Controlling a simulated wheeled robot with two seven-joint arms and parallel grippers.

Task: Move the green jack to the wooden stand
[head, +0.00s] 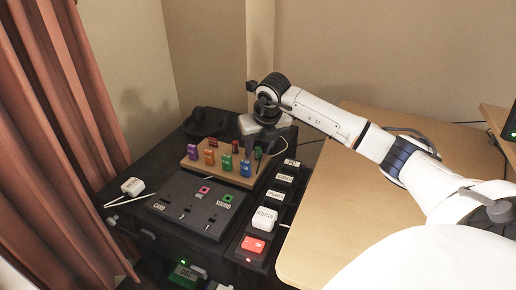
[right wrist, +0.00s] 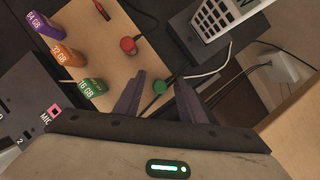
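The wooden stand (head: 190,164) is on the dark cabinet and holds several upright coloured sticks and a red jack; it also shows in the right wrist view (right wrist: 112,88). The green jack (right wrist: 160,87) is at the stand's right end, seen from above, and seems to stand upright in it. A cable runs close beside it. My right gripper (head: 262,143) is lowered over that end. In the right wrist view its fingers (right wrist: 160,78) are open, one on each side of the green jack, with gaps between. My left gripper is not in view.
A dark panel (head: 172,205) with MIC and SOUND sockets lies before the stand. A power strip (head: 282,197) with a white ROUTER plug (head: 265,219) runs along its right. A keypad phone (right wrist: 213,18) stands close behind the gripper. A wooden desk (head: 335,220) is at right.

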